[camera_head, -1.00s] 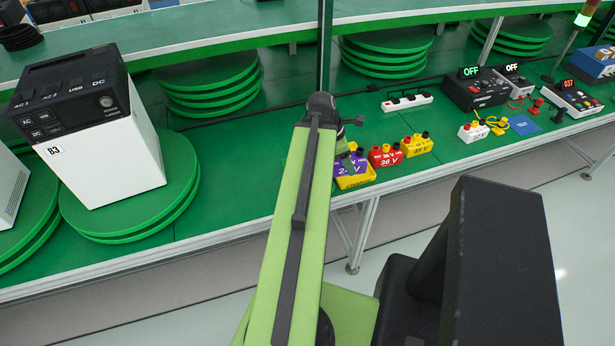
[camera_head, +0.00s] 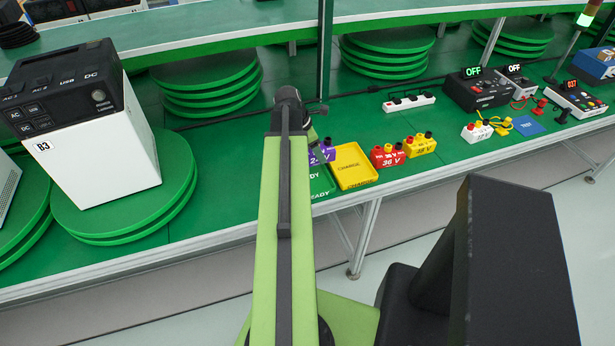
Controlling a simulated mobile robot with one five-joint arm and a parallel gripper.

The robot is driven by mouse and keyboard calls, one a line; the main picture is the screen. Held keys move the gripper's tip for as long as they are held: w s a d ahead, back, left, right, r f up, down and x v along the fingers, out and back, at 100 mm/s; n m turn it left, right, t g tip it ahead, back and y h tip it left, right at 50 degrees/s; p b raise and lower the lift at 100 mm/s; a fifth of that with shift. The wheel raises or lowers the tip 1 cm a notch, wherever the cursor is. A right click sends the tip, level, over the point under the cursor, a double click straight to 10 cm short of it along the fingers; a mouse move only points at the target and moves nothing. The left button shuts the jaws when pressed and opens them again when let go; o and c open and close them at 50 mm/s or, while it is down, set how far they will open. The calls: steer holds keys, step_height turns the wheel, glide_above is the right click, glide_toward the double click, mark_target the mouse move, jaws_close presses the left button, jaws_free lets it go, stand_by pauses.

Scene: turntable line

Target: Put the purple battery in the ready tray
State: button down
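The purple battery (camera_head: 328,154), with white voltage print, is partly hidden behind my green arm. My gripper (camera_head: 321,152) is at the battery and moves with it; its fingers are small and partly hidden, but it appears shut on the battery. The green ready tray (camera_head: 321,184), with white READY lettering, lies on the green bench and is partly covered by my arm. The battery shows at the far end of this tray; I cannot tell whether it touches the tray or hangs above it.
An empty yellow charge tray (camera_head: 354,172) lies just right of the ready tray. A red battery (camera_head: 387,155) and a yellow battery (camera_head: 420,144) stand further right. A white power strip (camera_head: 408,103) lies behind. A large power station (camera_head: 90,135) sits on a turntable at left.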

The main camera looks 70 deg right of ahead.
steer(key=a, duration=0.1)
steer(key=w+a+f+b, duration=0.1)
steer(key=a+f, duration=0.1)
steer(key=shift+w+f, duration=0.15)
steer(key=shift+w, duration=0.1)
steer(key=shift+w+a+f, duration=0.1)
steer(key=shift+w+a, duration=0.1)
steer(key=shift+a, duration=0.1)
step_height(320, 180, down, 4)
steer(key=b, duration=0.4)
steer(key=shift+f+b, duration=0.15)
steer(key=shift+b, duration=0.25)
steer(key=shift+r, duration=0.2)
steer(key=shift+f, duration=0.2)
steer(key=shift+c, duration=2.2)
jaws_free()
steer(key=shift+r, duration=0.1)
